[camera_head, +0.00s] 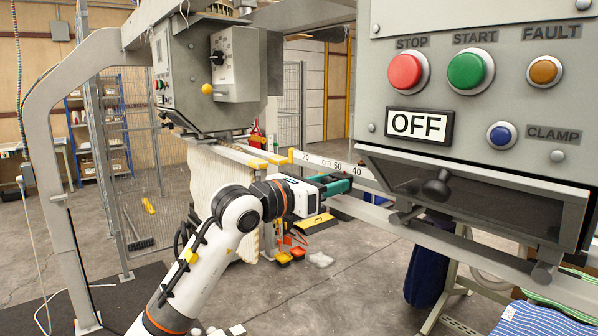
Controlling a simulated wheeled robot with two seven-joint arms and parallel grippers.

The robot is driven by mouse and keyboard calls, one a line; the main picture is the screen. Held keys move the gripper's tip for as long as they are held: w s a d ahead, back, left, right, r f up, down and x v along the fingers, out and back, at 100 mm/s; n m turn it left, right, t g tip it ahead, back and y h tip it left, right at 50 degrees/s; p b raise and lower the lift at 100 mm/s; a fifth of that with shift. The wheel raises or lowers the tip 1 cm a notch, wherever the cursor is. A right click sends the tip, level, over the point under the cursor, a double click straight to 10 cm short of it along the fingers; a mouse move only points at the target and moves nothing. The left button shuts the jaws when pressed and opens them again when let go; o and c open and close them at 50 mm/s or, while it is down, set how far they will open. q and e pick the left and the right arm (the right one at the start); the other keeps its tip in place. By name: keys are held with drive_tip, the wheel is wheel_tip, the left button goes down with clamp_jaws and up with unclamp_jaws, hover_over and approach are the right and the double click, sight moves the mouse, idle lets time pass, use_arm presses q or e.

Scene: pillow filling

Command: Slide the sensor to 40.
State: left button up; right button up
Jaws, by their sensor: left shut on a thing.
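A pale ruler rail (325,163) runs from the middle toward the control box on the right, with the numbers 70, 50 and 40 readable and falling to the right. My left gripper (338,186), with green fingers, is at the rail just below the 50 and 40 marks. It is shut on a small part that looks like the sensor, mostly hidden by the fingers and the gripper body. The sensor's exact reading cannot be made out. A small yellow piece stands at the left end of the scale, by the 70. My right gripper is out of view.
The grey control box (480,120) hangs close on the right, with red, green, orange and blue buttons and an OFF display (419,125). A dark knob (437,187) sits under it. A machine with white fabric (225,185) stands behind my left arm.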

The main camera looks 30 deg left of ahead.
use_arm(q)
drive_tip(key=shift+s+d, duration=0.3)
drive_tip(key=shift+d, duration=0.4)
drive_tip(key=shift+s+d, duration=0.25)
drive_tip(key=shift+d, duration=0.45)
drive_tip(key=o, duration=0.7)
drive_tip(key=shift+s+a, duration=0.1)
drive_tip(key=b, duration=0.4)
approach(357, 183)
drive_tip(key=v, duration=0.4)
drive_tip(key=shift+a, duration=0.1)
